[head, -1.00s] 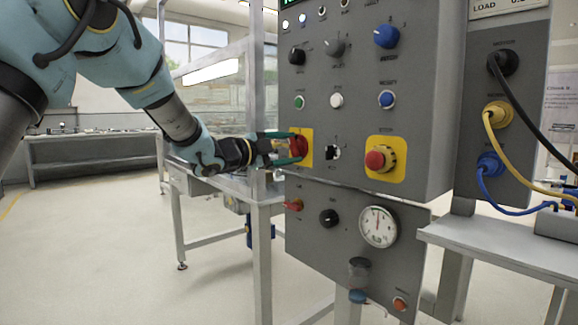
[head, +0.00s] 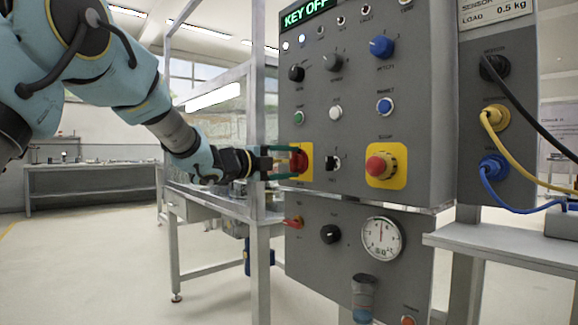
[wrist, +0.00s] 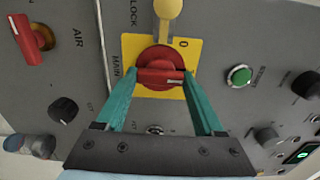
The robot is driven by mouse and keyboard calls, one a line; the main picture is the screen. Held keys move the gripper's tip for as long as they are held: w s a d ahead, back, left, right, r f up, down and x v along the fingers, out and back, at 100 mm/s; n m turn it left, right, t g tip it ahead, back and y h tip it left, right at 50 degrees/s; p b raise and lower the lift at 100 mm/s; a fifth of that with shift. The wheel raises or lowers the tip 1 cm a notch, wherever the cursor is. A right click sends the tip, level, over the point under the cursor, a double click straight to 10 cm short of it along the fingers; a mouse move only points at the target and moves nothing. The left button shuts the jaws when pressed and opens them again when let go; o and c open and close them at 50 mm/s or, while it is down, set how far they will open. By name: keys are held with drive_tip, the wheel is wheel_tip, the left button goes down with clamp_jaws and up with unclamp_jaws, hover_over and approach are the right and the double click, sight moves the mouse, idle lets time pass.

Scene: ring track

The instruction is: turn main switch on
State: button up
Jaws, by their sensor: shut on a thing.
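The main switch (head: 298,161) is a red rotary knob on a yellow plate at the left edge of the grey control panel. In the wrist view the red switch (wrist: 160,66) shows its handle lying crosswise, with a white mark toward its right end. "MAIN" is printed left of the plate and "0" at its upper right. My gripper (head: 290,163) reaches in from the left. In the wrist view my gripper (wrist: 160,76) has its green fingers at both ends of the handle, shut on it. The display (head: 305,14) reads "KEY OFF".
A yellow part (wrist: 168,12) marked "LOCK" sits beside the plate. A red emergency button (head: 376,166) and key switch (head: 333,163) are right of the main switch. The red AIR knob (head: 294,222) is below. A metal frame post (head: 257,110) stands close to my gripper.

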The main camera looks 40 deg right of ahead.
drive_tip(key=o, duration=1.4)
drive_tip(key=a, duration=1.1)
drive_tip(key=shift+w, duration=0.3)
drive_tip(key=shift+d, duration=0.1)
